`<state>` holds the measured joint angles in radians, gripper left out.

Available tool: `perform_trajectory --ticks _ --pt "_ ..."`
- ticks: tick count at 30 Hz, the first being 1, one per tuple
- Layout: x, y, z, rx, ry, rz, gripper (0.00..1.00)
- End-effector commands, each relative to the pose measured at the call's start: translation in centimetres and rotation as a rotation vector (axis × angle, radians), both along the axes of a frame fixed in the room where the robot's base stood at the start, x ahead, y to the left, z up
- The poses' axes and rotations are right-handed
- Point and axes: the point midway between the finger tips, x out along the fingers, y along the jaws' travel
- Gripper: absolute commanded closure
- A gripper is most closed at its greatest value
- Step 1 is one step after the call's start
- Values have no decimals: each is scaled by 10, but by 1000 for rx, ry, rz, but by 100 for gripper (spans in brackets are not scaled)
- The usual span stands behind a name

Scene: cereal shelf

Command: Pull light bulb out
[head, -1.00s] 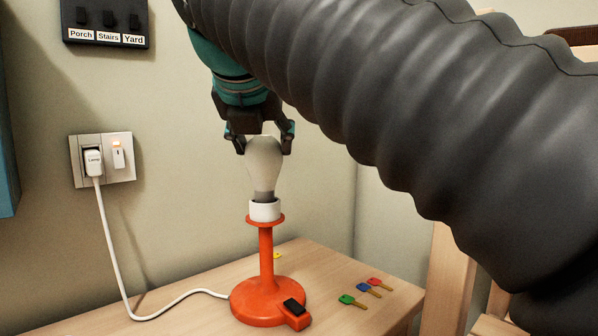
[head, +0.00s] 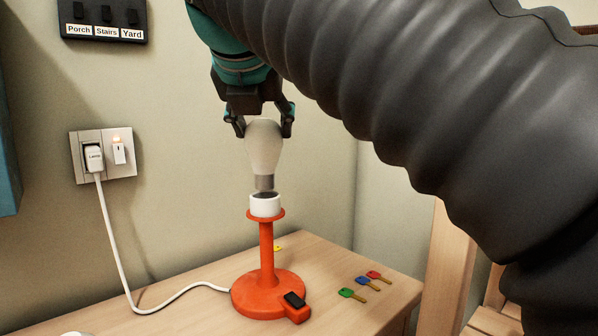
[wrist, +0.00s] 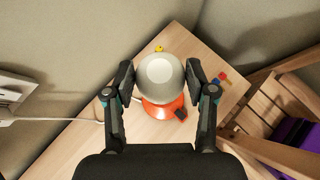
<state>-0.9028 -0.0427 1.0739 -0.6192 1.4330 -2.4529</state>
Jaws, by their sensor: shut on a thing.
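My gripper (head: 264,122) points down and is shut on the white light bulb (head: 263,150), its fingers on either side of the glass. The bulb is upright, its grey metal base just above the white socket of the orange lamp (head: 266,250). The dark socket opening shows below the bulb's base. In the wrist view the bulb (wrist: 160,82) sits between the two fingers and hides most of the lamp (wrist: 164,112). The lamp stands on the wooden table with a black switch on its foot.
The lamp's white cord runs left to a plug (head: 94,158) in the wall outlet. Green, blue and red keys (head: 367,284) lie right of the lamp, and a yellow thing (head: 278,247) lies behind it. A labelled switch panel (head: 104,18) is on the wall. A wooden chair (wrist: 280,120) stands at right.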

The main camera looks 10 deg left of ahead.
Motion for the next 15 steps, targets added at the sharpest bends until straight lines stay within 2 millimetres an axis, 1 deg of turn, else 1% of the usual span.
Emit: perform_trajectory --ticks 15 --pt "1 1 33 1 -1 -1 100"
